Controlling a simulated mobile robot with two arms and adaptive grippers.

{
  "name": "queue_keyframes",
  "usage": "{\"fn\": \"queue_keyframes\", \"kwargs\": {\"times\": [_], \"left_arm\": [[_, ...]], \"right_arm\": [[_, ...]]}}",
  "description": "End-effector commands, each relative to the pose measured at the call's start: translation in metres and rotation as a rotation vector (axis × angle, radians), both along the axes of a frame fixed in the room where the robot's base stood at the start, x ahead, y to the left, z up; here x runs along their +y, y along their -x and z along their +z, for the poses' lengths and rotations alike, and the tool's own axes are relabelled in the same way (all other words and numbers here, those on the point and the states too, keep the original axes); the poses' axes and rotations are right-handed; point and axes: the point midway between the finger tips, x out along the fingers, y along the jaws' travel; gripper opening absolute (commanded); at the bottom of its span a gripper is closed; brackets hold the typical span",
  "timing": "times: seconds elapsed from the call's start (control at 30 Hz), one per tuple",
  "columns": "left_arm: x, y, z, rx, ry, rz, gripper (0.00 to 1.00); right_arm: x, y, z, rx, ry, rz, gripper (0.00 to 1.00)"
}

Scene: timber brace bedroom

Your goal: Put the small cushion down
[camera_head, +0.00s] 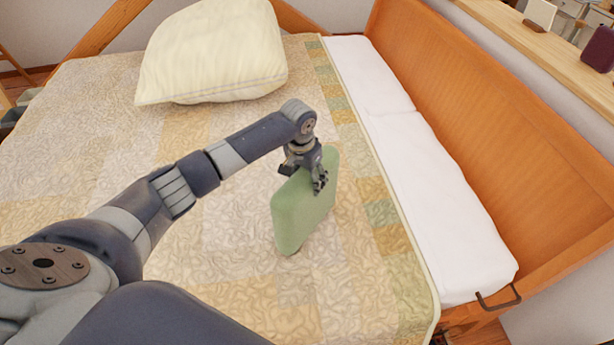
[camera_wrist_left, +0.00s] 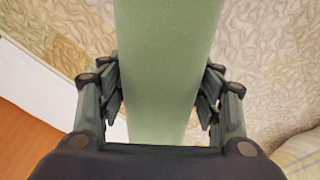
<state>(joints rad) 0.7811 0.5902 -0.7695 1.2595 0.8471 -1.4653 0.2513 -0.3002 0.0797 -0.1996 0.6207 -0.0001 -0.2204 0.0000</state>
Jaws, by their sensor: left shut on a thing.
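The small cushion (camera_head: 302,208) is green and stands on edge over the quilted bed (camera_head: 221,234) in the head view. My left gripper (camera_head: 318,181) is shut on its upper edge. In the left wrist view the cushion (camera_wrist_left: 168,70) runs between the two fingers of my left gripper (camera_wrist_left: 162,100), one finger on each side. I cannot tell whether the cushion's lower edge touches the quilt. My right gripper is in neither view.
A large cream pillow (camera_head: 214,50) lies at the far end of the bed. A white mattress edge (camera_head: 420,160) and an orange wooden side board (camera_head: 500,130) run along the right. A shelf (camera_head: 540,50) holds small objects. Quilt around the cushion is clear.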

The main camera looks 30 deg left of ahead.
Motion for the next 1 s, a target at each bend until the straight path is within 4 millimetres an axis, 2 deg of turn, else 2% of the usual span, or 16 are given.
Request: {"fn": "queue_keyframes", "kwargs": {"times": [0.27, 0.3, 0.4, 0.77, 0.87, 1.0], "left_arm": [[0.0, -0.001, -0.001, -0.003, 0.001, 0.0, 0.04], [0.0, 0.0, -0.002, -0.001, 0.001, 0.0, 0.62], [0.0, 0.0, -0.002, -0.001, 0.001, 0.0, 0.8], [0.0, 0.0, -0.001, -0.002, 0.0, 0.0, 0.8], [0.001, 0.0, 0.006, -0.002, 0.0, 0.001, 0.8], [0.001, 0.003, 0.029, -0.006, 0.001, -0.001, 0.8]], "right_arm": [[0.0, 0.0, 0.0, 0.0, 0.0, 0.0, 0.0], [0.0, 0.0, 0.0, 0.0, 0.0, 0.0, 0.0], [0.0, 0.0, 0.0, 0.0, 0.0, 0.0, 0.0], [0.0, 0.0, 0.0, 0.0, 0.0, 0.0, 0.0], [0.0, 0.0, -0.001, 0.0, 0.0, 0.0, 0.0], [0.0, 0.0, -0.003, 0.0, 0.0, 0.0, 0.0]]}}
